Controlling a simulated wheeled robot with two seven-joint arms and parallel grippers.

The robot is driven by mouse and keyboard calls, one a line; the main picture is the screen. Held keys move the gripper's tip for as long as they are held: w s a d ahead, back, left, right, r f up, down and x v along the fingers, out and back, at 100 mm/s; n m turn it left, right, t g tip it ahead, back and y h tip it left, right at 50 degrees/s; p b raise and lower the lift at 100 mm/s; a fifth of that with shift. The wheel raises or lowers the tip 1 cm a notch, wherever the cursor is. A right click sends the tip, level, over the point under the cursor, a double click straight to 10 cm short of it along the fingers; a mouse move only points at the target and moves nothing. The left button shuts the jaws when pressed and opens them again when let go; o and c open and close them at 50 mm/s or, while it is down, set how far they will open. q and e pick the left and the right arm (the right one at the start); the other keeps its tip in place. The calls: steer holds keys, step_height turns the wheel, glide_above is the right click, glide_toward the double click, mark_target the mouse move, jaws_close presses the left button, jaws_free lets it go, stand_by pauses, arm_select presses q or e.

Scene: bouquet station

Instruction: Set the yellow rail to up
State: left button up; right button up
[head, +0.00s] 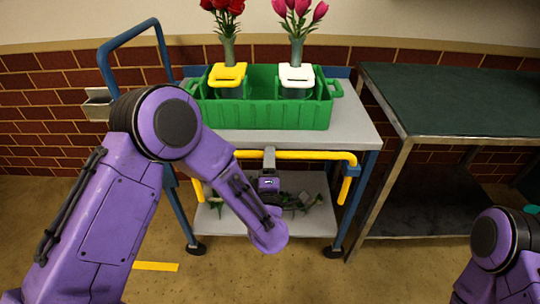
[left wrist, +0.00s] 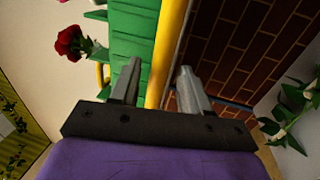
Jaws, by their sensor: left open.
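The yellow rail (head: 315,155) runs level across the front of the cart, just below the front edge of its top. Its right end bends down beside a blue bracket on the cart leg. My left gripper (head: 269,156) is at the middle of the rail with its grey fingers pointing up toward it. In the left wrist view, the rail (left wrist: 169,45) passes between the spread fingers of the left gripper (left wrist: 159,72). Whether either finger touches the rail cannot be told. My right arm shows only in part at the lower right; its gripper is out of the picture.
Green stems lie on the lower shelf (head: 225,228). A dark green table (head: 450,100) stands close at the right. The floor in front is mostly clear.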

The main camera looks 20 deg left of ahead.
arm_select(q)
steer(key=shift+x, duration=1.25)
jaws_close()
step_height(320, 180, up, 14)
steer(key=p, duration=0.8)
steer(key=shift+f+p, duration=0.25)
steer(key=shift+p, duration=0.15)
steer(key=shift+w, duration=0.1)
jaws_free()
steer(key=shift+r, duration=0.1)
